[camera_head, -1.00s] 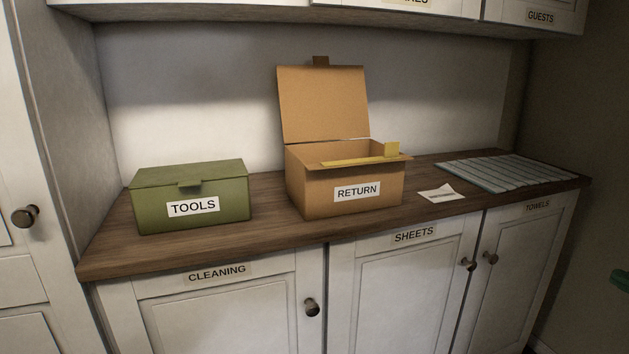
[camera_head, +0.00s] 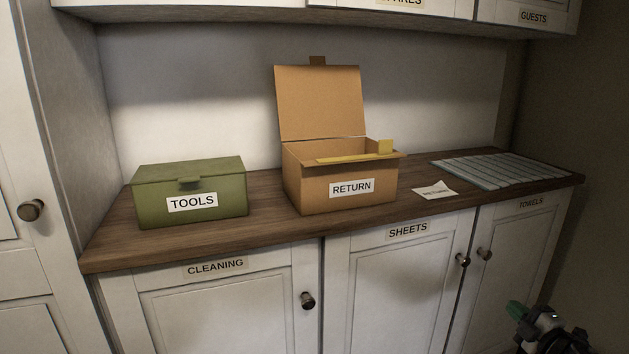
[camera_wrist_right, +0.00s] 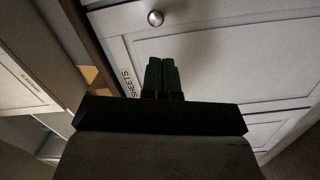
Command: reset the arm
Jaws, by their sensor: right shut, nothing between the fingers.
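My right gripper (camera_head: 515,310) shows at the lower right of the head view, in front of the cabinet and below the counter top. In the right wrist view its two green fingers (camera_wrist_right: 161,62) are together, with nothing between them. Behind them are a white cabinet door and the SHEETS label (camera_wrist_right: 128,84). It is apart from the things on the counter. My left gripper is not in view.
On the wooden counter (camera_head: 262,220) stand a closed green TOOLS box (camera_head: 215,178) and an open cardboard RETURN box (camera_head: 330,190) with a yellow piece across its opening. A paper note (camera_head: 435,190) and a striped mat (camera_head: 500,170) lie to the right. Wall cabinets hang above.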

